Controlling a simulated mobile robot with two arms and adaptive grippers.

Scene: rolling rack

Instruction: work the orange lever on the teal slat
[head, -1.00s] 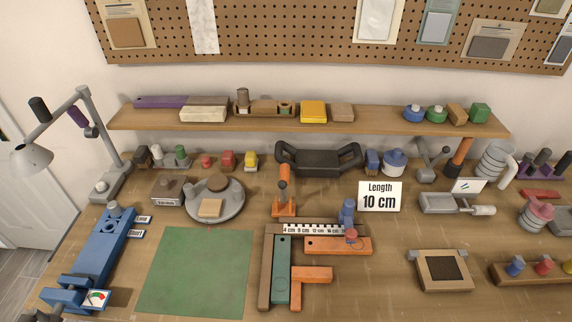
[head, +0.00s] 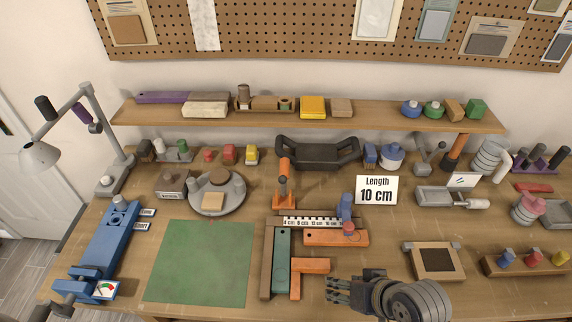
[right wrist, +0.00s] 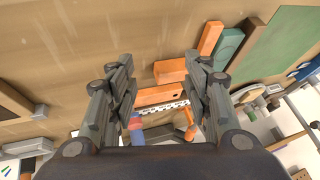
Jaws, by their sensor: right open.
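The teal slat (head: 282,262) lies flat on the bench beside a brown strip, below a white ruler; it also shows in the right wrist view (right wrist: 228,46). An orange L-shaped piece (head: 310,265) lies against its right side. An upright orange handle (head: 284,170) on an orange base stands behind the ruler. I cannot tell which orange part is the lever. My right gripper (head: 331,291) is open and empty, to the right of the slat and the L-shaped piece. In the right wrist view its fingers (right wrist: 162,62) are spread above the bench. My left gripper is not in view.
An orange bar (head: 335,238) with a blue and red post (head: 346,212) lies right of the slat's upper end. A "Length 10 cm" card (head: 377,190) stands behind. A green mat (head: 200,263) lies left. A framed dark pad (head: 434,261) lies right.

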